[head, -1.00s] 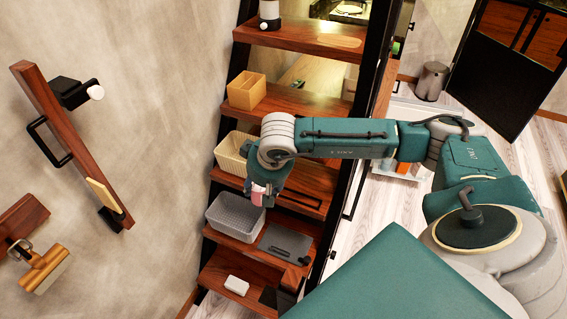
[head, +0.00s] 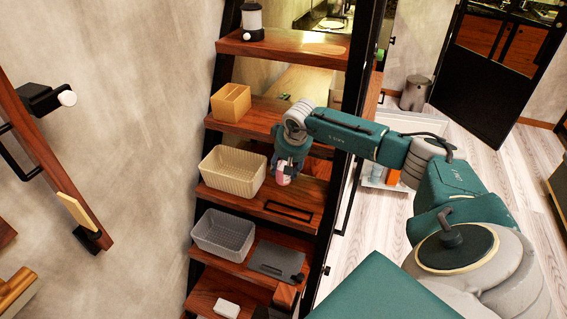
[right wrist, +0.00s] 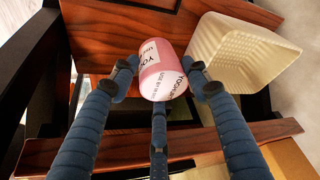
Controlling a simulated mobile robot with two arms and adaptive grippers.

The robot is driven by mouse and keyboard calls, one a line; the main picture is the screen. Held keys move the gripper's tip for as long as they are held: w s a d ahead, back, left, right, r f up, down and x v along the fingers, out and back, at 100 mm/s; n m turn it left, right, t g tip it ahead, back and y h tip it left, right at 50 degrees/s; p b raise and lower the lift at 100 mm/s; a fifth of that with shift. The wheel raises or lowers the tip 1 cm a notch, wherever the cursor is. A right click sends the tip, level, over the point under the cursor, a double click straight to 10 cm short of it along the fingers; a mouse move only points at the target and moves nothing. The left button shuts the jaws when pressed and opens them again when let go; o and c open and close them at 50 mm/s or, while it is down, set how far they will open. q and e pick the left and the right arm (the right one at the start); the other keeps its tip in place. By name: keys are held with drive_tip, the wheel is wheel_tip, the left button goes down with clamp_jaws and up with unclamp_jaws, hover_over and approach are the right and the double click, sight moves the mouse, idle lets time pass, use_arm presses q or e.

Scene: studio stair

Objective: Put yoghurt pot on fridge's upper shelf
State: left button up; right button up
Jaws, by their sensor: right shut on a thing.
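The yoghurt pot (right wrist: 163,72) is pink with a white label and dark print. In the right wrist view it lies between the blue fingers of my right gripper (right wrist: 158,85), which is shut on it. In the head view the right gripper (head: 286,171) hangs by the stair, right of the cream basket, and a small pink part of the pot (head: 283,179) shows below it. Whether the pot touches the tread I cannot tell. My left gripper is not in view. I cannot make out a fridge or its upper shelf for certain.
The open wooden stair holds a cream basket (head: 232,173), grey basket (head: 222,235), wooden box (head: 231,103), lantern (head: 252,20), dark flat board (head: 277,261) and small white block (head: 227,308). A grey bin (head: 415,93) stands behind my arm. Pale floor at right is open.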

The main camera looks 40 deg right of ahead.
sight(288, 179)
wheel_tip(288, 179, down, 9)
drive_tip(key=b, duration=0.4)
drive_tip(key=shift+f, duration=0.1)
drive_tip(key=o, duration=1.4)
drive_tip(key=p+v, duration=0.8)
drive_tip(key=v, duration=0.3)
drive_tip(key=shift+w+d, duration=0.1)
drive_tip(key=shift+w, duration=0.05)
drive_tip(key=shift+s+r+p, duration=0.3)
drive_tip(key=shift+s+r, duration=0.05)
drive_tip(key=shift+r, duration=0.25)
